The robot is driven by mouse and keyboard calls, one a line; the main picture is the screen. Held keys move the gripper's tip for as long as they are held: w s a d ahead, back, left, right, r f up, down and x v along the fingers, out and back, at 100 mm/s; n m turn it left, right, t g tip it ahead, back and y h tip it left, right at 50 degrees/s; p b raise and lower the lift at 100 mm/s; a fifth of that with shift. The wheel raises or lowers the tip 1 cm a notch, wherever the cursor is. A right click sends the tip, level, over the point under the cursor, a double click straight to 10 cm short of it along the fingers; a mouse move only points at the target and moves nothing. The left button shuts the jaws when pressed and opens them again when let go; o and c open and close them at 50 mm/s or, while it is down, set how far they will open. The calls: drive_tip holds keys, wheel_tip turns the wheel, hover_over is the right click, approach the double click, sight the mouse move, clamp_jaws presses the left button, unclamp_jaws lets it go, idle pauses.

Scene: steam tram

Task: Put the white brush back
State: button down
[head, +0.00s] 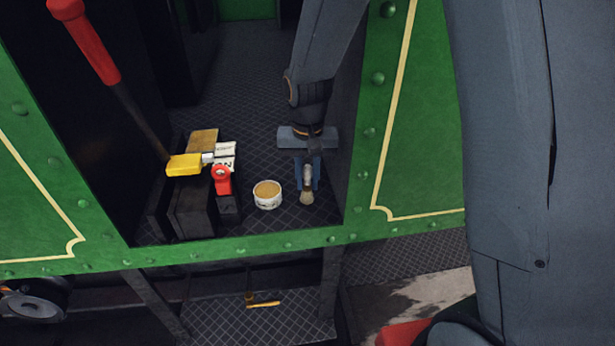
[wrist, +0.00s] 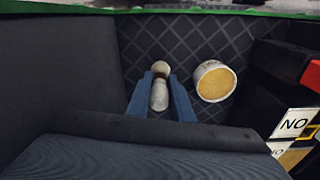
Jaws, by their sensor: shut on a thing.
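The white brush (head: 307,178) is in my gripper (head: 307,184), above the dark tread-plate floor inside the green cab. Its tan bristle end (head: 306,197) points toward the cab's front edge. In the wrist view the white brush (wrist: 159,96) lies between the two blue fingers of my gripper (wrist: 161,84), which are shut on it. A white pot (head: 267,195) with tan contents stands on the floor just left of the brush. In the wrist view the pot (wrist: 213,82) is to the right, apart from the fingers. I cannot tell how high the brush is.
Left of the pot are dark blocks (head: 195,212), a yellow piece (head: 184,165), a red handle (head: 221,180) and a sign card (wrist: 292,124). A red-topped lever (head: 88,45) slants in from upper left. A green wall (head: 415,120) stands close right. A yellow-handled tool (head: 263,304) lies on the lower step.

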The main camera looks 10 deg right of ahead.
sight(307, 179)
drive_tip(key=shift+f, duration=0.15)
drive_tip(key=c, duration=1.6)
unclamp_jaws()
drive_tip(key=r+b, duration=0.1)
drive_tip(key=r, duration=0.2)
drive_tip(key=r+b, duration=0.1)
drive_tip(key=r, duration=0.7)
drive_tip(key=shift+s+r+b, duration=0.25)
drive_tip(key=shift+s+b, duration=0.05)
drive_tip(key=shift+b, duration=0.1)
drive_tip(key=shift+r, duration=0.4)
